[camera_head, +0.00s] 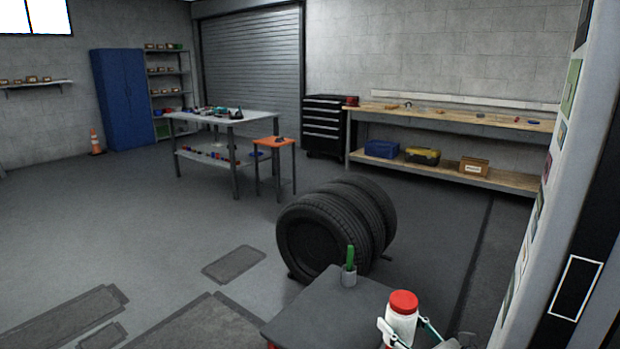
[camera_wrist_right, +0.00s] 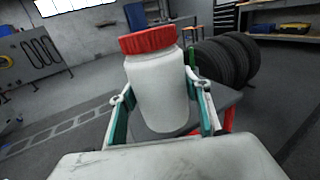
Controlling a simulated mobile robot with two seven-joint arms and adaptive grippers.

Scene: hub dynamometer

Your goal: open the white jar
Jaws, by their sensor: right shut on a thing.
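The white jar (camera_head: 401,325) with its red lid (camera_head: 404,302) is at the bottom right of the head view, by the small dark table. The lid sits on top of the jar. In the right wrist view the jar (camera_wrist_right: 160,95) stands upright between the fingers, with the red lid (camera_wrist_right: 148,40) above them. My right gripper (camera_head: 405,331) is shut on the jar's body, one finger on each side. I cannot tell whether the jar's base touches the tabletop. My left gripper is not in view.
A pale panel (camera_head: 560,160) rises at the right. The floor at left is mostly clear.

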